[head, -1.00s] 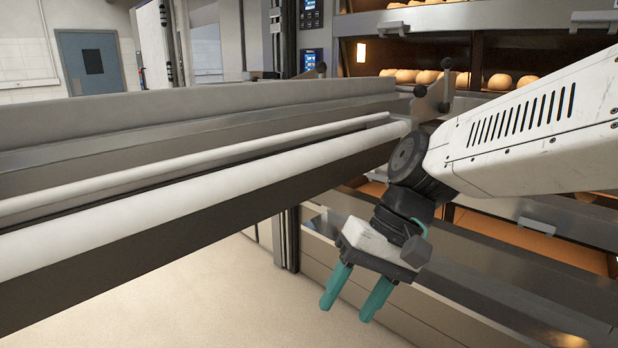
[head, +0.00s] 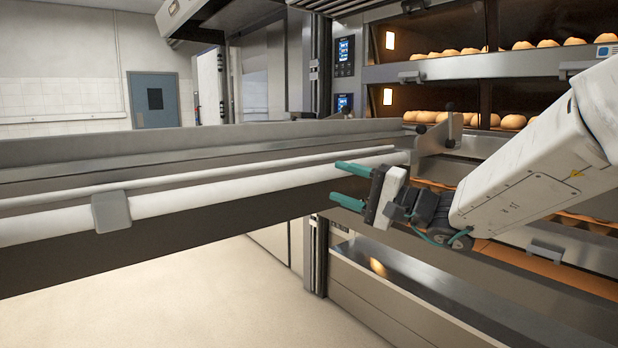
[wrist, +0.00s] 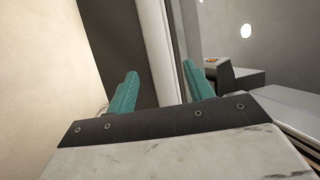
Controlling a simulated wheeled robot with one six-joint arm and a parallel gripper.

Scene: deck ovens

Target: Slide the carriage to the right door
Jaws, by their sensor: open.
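The long loader carriage (head: 60,150) is a grey metal bed with two white rails along its near side. It runs from the left edge of the head view to the oven front. A grey block (head: 111,210) sits on the lower white rail (head: 245,185) at the left. My gripper (head: 342,181) is open and empty, with teal fingers pointing left, by the carriage's dark side near its right end. In the wrist view, the dark side and a white rail (wrist: 158,45) show beyond my open fingers (wrist: 160,82). I cannot tell whether they touch.
The deck oven stands at the right, with bread rolls (head: 510,122) behind its upper doors and a metal handle (head: 545,252) lower down. A bracket with dark knobs (head: 447,135) stands at the carriage's right end. The floor (head: 190,290) below the carriage is clear.

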